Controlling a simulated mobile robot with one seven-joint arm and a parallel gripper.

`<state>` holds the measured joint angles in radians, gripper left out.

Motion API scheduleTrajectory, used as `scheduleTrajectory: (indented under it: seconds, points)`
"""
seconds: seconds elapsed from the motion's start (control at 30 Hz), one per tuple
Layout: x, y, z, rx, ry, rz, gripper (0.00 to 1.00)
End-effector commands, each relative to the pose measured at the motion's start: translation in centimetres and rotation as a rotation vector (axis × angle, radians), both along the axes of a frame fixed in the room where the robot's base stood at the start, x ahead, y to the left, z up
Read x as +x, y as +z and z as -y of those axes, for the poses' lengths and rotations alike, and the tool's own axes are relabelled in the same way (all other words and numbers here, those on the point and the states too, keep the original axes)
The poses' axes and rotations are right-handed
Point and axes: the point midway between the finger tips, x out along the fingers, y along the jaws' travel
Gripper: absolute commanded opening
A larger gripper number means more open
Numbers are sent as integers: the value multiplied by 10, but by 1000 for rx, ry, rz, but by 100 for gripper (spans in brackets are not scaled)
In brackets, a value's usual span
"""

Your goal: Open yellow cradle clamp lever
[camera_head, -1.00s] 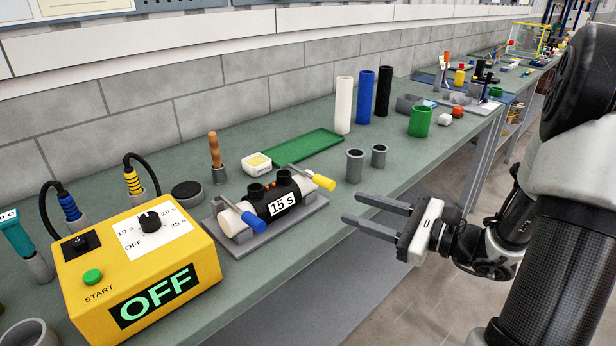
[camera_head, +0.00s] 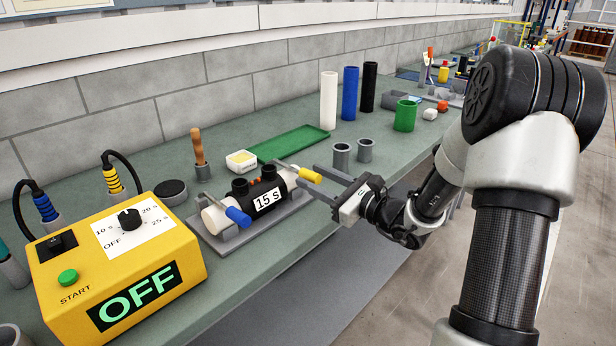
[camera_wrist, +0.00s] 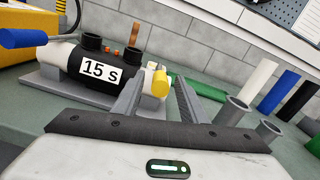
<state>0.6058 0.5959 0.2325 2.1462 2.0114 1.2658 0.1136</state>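The yellow cradle clamp lever (camera_head: 310,175) sticks out at the right end of the grey cradle (camera_head: 221,244). A black coupler labelled 15 s (camera_head: 267,201) lies in the cradle on white pipe. A blue lever (camera_head: 238,216) is at the cradle's left end. My gripper (camera_head: 325,181) is open at the yellow lever's end, coming from the right. In the wrist view the yellow lever (camera_wrist: 160,83) shows end-on between the two spread fingers, nearer the left finger. I cannot tell whether a finger touches it.
A yellow control box (camera_head: 120,262) reading OFF stands at the left. Two grey cups (camera_head: 342,157) stand just beyond my gripper. A green tray (camera_head: 290,144), a white box (camera_head: 241,161) and upright white, blue and black tubes stand behind. The bench's front edge is close.

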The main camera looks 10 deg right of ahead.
Motion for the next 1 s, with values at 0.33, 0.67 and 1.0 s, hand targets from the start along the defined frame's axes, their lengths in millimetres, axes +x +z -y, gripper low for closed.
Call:
scheduleTrajectory:
  seconds: [0.33, 0.67, 1.0]
  points:
    - [21, 0, -15, 0, -1, -1, 39]
    - [21, 0, -15, -1, 0, -1, 18]
    - [21, 1, -15, -3, -1, -2, 0]
